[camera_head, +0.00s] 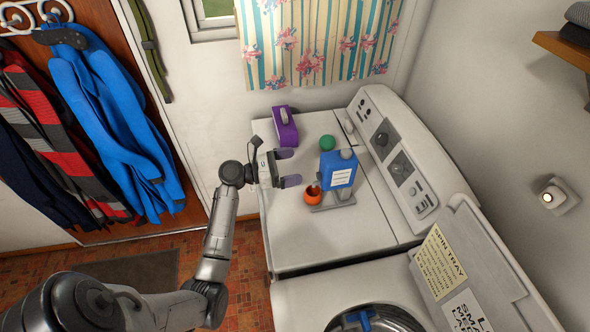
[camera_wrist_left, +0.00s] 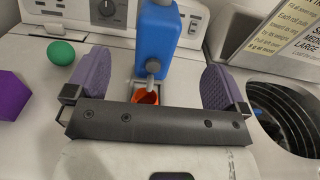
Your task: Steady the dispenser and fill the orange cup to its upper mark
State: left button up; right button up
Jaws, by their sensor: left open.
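The blue dispenser (camera_head: 338,170) stands upright on a grey stand on the white machine top, with a white label on its side. The orange cup (camera_head: 312,195) sits at its base, under the spout; its upper mark and fill level are too small to tell. My left gripper (camera_head: 288,168) is open and empty, just left of the dispenser. In the left wrist view, its two purple fingers (camera_wrist_left: 160,80) are apart, with the dispenser (camera_wrist_left: 157,45) and the orange cup (camera_wrist_left: 145,97) seen between them, farther ahead. My right gripper does not show.
A green ball (camera_head: 327,142) and a purple box (camera_head: 285,126) lie behind the gripper on the machine top. The control panel (camera_head: 398,160) rises at the right. An open-topped washer drum (camera_head: 375,318) is in front. The front left of the top is clear.

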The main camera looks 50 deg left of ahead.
aim_at(322, 161)
pick_arm(q)
jog(key=x, duration=1.2)
jog(key=c, duration=1.6)
jog(key=shift+c, duration=0.2)
